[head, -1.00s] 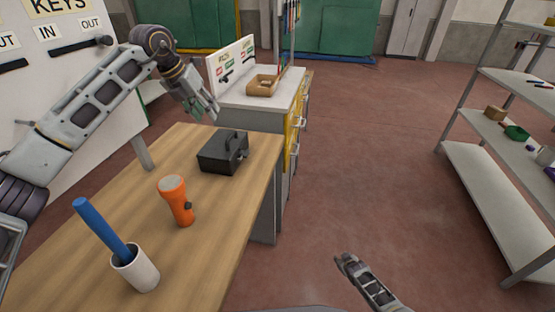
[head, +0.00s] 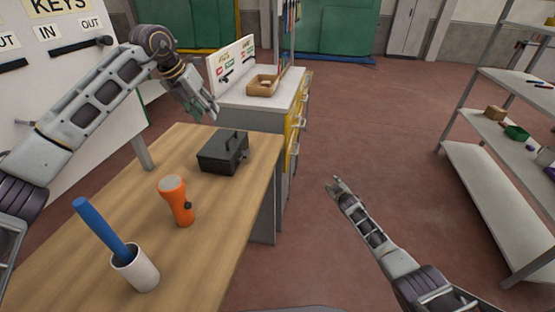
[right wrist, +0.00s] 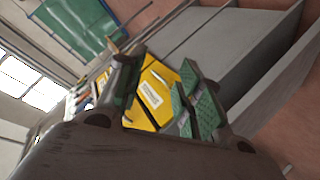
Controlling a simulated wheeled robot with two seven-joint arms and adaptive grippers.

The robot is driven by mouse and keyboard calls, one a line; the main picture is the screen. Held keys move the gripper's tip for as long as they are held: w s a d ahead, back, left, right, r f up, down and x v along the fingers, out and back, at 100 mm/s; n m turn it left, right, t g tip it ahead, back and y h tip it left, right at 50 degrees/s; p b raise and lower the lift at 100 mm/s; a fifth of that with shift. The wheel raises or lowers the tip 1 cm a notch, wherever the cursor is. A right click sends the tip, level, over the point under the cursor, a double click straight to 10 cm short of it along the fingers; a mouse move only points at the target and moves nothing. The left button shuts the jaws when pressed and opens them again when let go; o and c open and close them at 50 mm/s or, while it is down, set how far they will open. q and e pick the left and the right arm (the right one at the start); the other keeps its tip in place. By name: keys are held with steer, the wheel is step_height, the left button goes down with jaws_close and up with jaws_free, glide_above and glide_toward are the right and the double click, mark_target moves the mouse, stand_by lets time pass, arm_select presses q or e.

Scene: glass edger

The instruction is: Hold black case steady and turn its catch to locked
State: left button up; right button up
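The black case (head: 223,153) sits upright on the wooden table near its far right corner, with a handle on its lid. A small dark part, perhaps the catch (head: 245,156), shows on its right-hand side; its setting is too small to read. My left gripper (head: 207,111) hangs just behind and above the case, apart from it. My right gripper (head: 335,184) is over the open floor right of the table, well clear of the case. Its green finger pads (right wrist: 197,103) show in the right wrist view with nothing between them that I can make out. Neither gripper's opening is clear.
An orange flashlight (head: 176,201) and a white cup (head: 135,270) holding a blue stick (head: 100,229) stand nearer on the table. A grey cabinet (head: 259,119) with a cardboard tray (head: 262,85) stands behind. Shelving (head: 490,190) is at right. The floor between is clear.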

steer(key=w+a+r+n+t+y, duration=0.1)
steer(key=w+a+r+n+y, duration=0.2)
steer(key=r, duration=0.4)
steer(key=w+a+r+n+t+y, duration=0.1)
steer(key=a+r+n+t, duration=0.15)
steer(key=r+n, duration=0.35)
steer(key=w+a+r+n+t+y, duration=0.1)
steer(key=w+a+r+n+y, duration=0.2)
steer(key=r, duration=0.5)
steer(key=s+a+r+n+g+y, duration=0.1)
steer(key=s+a+n+g+y, duration=0.4)
steer(key=a+n, duration=0.4)
steer(key=s+a+r+n+g+y, duration=0.2)
steer(key=s+a+n+g+y, duration=0.3)
steer(key=n, duration=1.9)
steer(key=s+a+g, duration=0.2)
steer(key=s+a, duration=0.2)
steer(key=s, duration=0.1)
steer(key=shift+a, duration=0.3)
arm_select(q)
steer(key=shift+f, duration=0.15)
steer(key=shift+x, duration=6.75)
